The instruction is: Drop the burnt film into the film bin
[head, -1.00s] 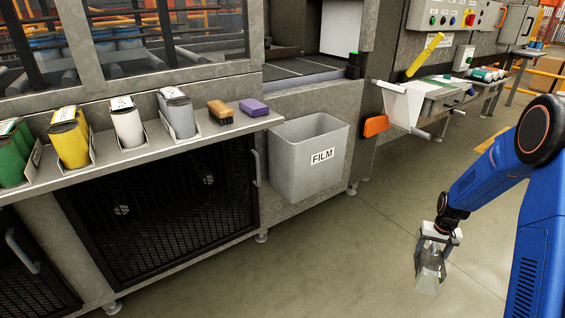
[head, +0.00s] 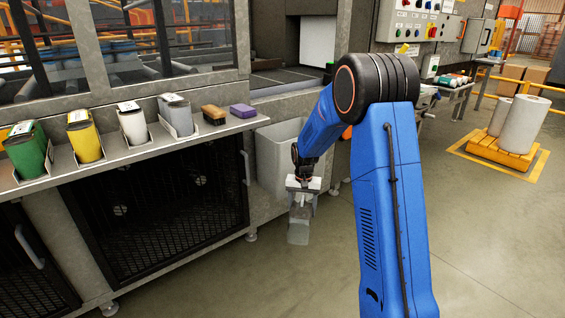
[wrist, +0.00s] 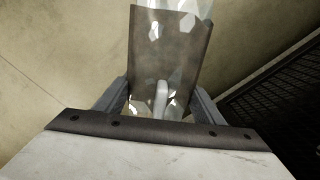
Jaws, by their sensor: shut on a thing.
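The burnt film is a crumpled, see-through, smoky piece that hangs from my gripper in the head view (head: 299,230). In the wrist view the burnt film (wrist: 170,50) shows brownish with shiny clear edges between the fingers. My gripper (head: 302,202) is shut on it and points down, in front of the film bin. It also shows in the wrist view (wrist: 160,105). The film bin (head: 272,160) is a grey open-topped box on the machine front. My arm hides its right side and its label. The film hangs lower than the bin's rim, outside it.
A shelf (head: 110,160) left of the bin holds several coloured containers, a brown brush (head: 214,114) and a purple block (head: 243,110). A dark mesh door (head: 160,190) is below. A yellow pallet with white rolls (head: 518,125) stands at right. The floor in front is clear.

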